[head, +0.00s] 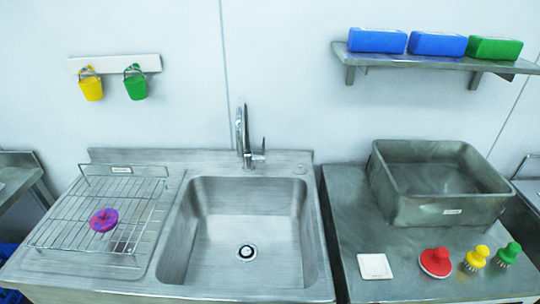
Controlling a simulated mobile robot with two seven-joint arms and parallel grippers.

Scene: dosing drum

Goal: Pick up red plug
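The red plug (436,263) is a round red disc with a knob-like grip on top and a pale rim at its base. It rests on the steel table at the right, near the front edge. A white square (374,266) lies to its left and a yellow brush (476,258) stands close to its right. Neither of my grippers is in the head view.
A green brush (507,254) stands right of the yellow one. A deep steel tub (440,207) sits behind them. The sink (245,235) is to the left, with a faucet (246,145). A purple-pink item (104,220) lies on the wire rack (70,208).

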